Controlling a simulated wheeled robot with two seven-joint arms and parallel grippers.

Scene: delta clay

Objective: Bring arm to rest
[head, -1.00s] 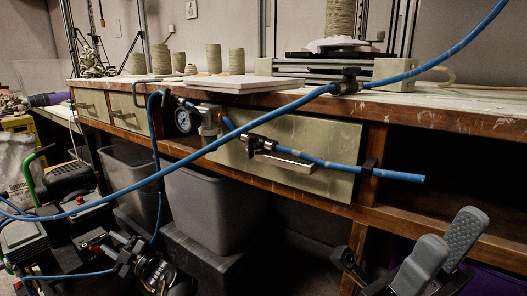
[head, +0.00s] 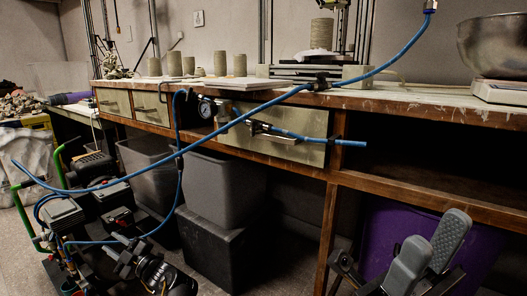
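My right gripper (head: 430,250) is at the lower right, with two grey finger pads pointing up. It is in front of the bench and below the bench top, and I see nothing held in it. The pads overlap in this view, so their gap is unclear. My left gripper (head: 152,268) is a dark shape at the bottom left, low in front of the bench. Its fingers are hard to make out against the dark equipment.
The wooden bench (head: 430,113) crosses the view with clay cylinders (head: 220,63) and a metal bowl on a scale (head: 495,45). A blue hose (head: 247,116) hangs across its front. Grey bins (head: 225,187) and a purple bin (head: 385,225) stand below.

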